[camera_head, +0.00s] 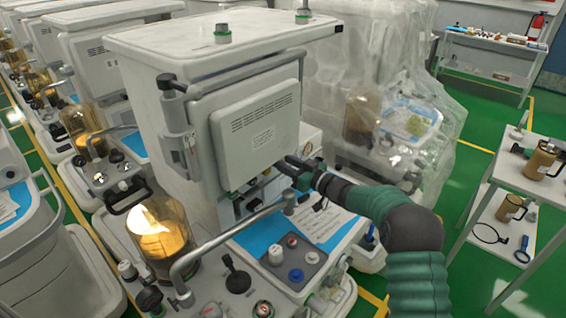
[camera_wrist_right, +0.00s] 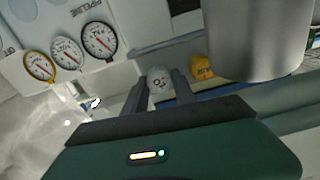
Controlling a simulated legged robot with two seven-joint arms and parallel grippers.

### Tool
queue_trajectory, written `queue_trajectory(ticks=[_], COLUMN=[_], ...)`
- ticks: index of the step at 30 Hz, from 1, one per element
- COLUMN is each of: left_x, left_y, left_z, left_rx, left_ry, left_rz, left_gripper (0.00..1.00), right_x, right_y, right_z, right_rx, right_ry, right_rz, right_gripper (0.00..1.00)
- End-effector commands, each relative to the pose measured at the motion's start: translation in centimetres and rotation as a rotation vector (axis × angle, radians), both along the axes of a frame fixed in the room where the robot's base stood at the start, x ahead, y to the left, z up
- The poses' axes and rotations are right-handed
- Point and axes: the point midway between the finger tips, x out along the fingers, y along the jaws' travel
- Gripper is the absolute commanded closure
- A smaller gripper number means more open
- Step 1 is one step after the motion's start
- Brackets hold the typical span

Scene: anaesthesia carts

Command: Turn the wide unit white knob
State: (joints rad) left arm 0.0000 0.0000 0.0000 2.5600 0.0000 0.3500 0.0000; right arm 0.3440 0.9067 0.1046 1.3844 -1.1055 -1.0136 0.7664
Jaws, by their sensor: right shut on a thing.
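The wide anaesthesia unit (camera_head: 160,100) stands in the middle of the head view. My right gripper (camera_head: 285,164) reaches in from the lower right to the unit's front, just right of its grey box panel. In the right wrist view, a white knob marked O2 (camera_wrist_right: 158,79) sits between the two dark fingers of the right gripper (camera_wrist_right: 159,92), which is shut on it. In the head view I cannot make this knob out behind the gripper. My left gripper is not in view.
A yellow knob (camera_wrist_right: 202,68) sits close beside the white one, with several gauges (camera_wrist_right: 67,53) to the left. A plastic-covered unit (camera_head: 425,60) stands behind.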

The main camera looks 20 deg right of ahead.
Motion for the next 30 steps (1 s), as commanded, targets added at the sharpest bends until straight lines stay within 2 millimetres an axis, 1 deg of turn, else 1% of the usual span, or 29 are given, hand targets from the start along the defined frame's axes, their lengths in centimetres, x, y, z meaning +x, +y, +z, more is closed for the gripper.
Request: queue_trajectory(ticks=[1, 3, 4, 9, 17, 20, 23, 26, 30], left_x=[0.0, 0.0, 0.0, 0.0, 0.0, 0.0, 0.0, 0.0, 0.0], left_y=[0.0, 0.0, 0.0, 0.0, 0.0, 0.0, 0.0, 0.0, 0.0], left_z=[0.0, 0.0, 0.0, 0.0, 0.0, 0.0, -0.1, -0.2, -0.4], left_rx=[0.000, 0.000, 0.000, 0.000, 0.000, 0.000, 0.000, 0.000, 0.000], left_ry=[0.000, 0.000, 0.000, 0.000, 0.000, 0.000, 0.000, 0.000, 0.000], left_rz=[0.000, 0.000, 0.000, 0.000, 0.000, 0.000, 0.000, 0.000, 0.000], left_gripper=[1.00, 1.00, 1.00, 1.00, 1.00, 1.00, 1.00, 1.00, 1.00], right_x=[-0.1, -0.1, -0.1, -0.1, -0.2, -0.6, -2.0, -4.2, -7.7], right_y=[0.0, 0.0, 0.0, 0.0, 0.0, -0.4, -1.4, -2.9, -5.2], right_z=[-0.5, -0.5, -0.5, -0.3, -0.1, -0.1, -0.1, -0.1, -0.2], right_rx=[-0.003, -0.003, -0.003, -0.001, 0.000, -0.001, -0.001, 0.000, 0.001], right_ry=[0.010, 0.010, 0.010, 0.007, 0.002, 0.003, 0.003, 0.004, 0.004], right_rz=[-0.001, -0.001, -0.001, -0.001, -0.001, -0.002, -0.003, -0.004, -0.005], right_gripper=[1.00, 1.00, 0.66, 0.46, 0.46, 0.46, 0.46, 0.46, 0.46])
